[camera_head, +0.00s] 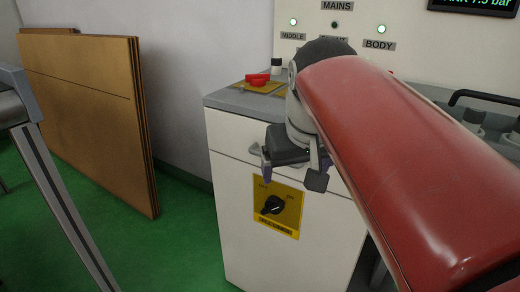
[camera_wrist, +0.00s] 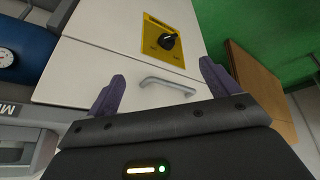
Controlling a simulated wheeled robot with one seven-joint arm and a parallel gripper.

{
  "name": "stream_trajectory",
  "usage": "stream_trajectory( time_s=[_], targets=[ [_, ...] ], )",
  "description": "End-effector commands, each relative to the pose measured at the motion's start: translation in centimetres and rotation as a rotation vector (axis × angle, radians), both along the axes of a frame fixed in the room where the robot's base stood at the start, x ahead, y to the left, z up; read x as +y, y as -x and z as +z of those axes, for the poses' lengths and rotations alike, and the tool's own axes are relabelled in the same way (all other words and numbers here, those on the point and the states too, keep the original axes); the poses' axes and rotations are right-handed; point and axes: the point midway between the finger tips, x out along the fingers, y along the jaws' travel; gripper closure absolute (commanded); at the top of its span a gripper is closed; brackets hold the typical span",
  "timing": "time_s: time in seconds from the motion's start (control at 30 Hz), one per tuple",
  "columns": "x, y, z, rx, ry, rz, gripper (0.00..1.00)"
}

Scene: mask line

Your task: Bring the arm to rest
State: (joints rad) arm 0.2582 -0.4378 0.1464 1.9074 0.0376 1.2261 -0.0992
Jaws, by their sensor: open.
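My gripper (camera_head: 289,172) hangs in front of the upper front of a white cabinet in the head view, at the end of my red arm. In the wrist view my gripper (camera_wrist: 160,88) shows two purple fingers spread wide apart, with nothing between them but the view of the cabinet front. A black rotary switch on a yellow plate (camera_head: 288,203) is on the cabinet front just below the gripper. The yellow plate (camera_wrist: 158,47) also shows beyond the fingers in the wrist view. A grey bar handle (camera_wrist: 167,84) shows between the fingers; I cannot tell its distance from them.
A panel with green lights (camera_head: 382,29) stands behind. Brown boards (camera_head: 85,105) lean against the wall at left. Green floor (camera_head: 165,255) is open between boards and cabinet.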

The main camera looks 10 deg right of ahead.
Motion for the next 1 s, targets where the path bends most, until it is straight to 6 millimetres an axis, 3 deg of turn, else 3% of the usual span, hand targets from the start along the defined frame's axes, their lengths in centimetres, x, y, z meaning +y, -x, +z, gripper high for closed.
stream_trajectory(
  time_s=[0.57,0.67,0.9,1.0],
  targets=[
    [0.3,1.1,-1.7,-0.006,-0.004,0.001,0.13],
    [0.7,2.8,-4.0,-0.015,-0.01,0.007,0.13],
    [1.4,7.5,-11.7,-0.046,-0.049,0.028,0.13],
    [1.6,8.6,-13.6,-0.053,-0.06,0.034,0.13]
  ],
)
